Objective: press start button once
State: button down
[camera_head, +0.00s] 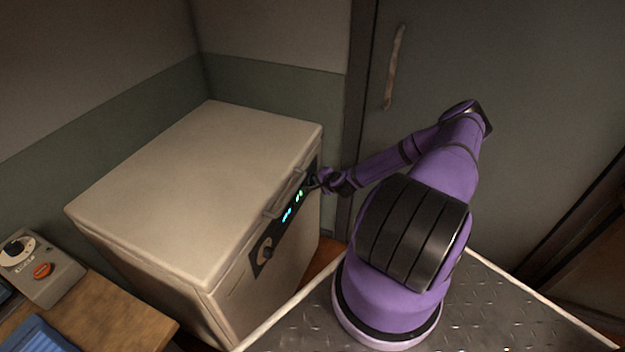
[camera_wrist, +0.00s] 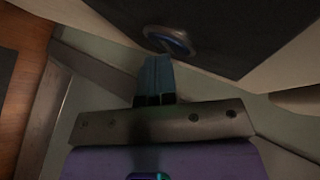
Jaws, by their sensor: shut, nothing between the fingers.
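A beige box-shaped appliance (camera_head: 200,190) has a dark control panel (camera_head: 279,235) along its front. The panel has lit blue and green displays and a knob (camera_head: 266,252). In the wrist view, a round button (camera_wrist: 170,40) with a blue ring sits on the dark panel (camera_wrist: 235,35). My gripper (camera_head: 313,183) is at the right end of the panel and hides that part in the head view. In the wrist view my gripper (camera_wrist: 155,62) is shut and empty, its tips just below the button. I cannot tell whether they touch it.
A handle (camera_head: 286,194) juts out above the panel near my gripper. A grey door (camera_head: 490,70) with a long handle (camera_head: 394,67) stands at the back right. A wooden table (camera_head: 110,315) at lower left holds a small box (camera_head: 45,285) with a dial and red button.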

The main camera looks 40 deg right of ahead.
jog(key=shift+s, duration=0.1)
dwell(0.4)
jog(key=shift+s+d, duration=0.25)
jog(key=shift+s, duration=0.4)
jog(key=s, duration=0.1)
jog(key=s+d, duration=0.1)
jog(key=s, duration=0.1)
jog(key=s+d, duration=0.1)
jog(key=shift+s, duration=0.3)
jog(key=shift+r, duration=0.1)
dwell(0.8)
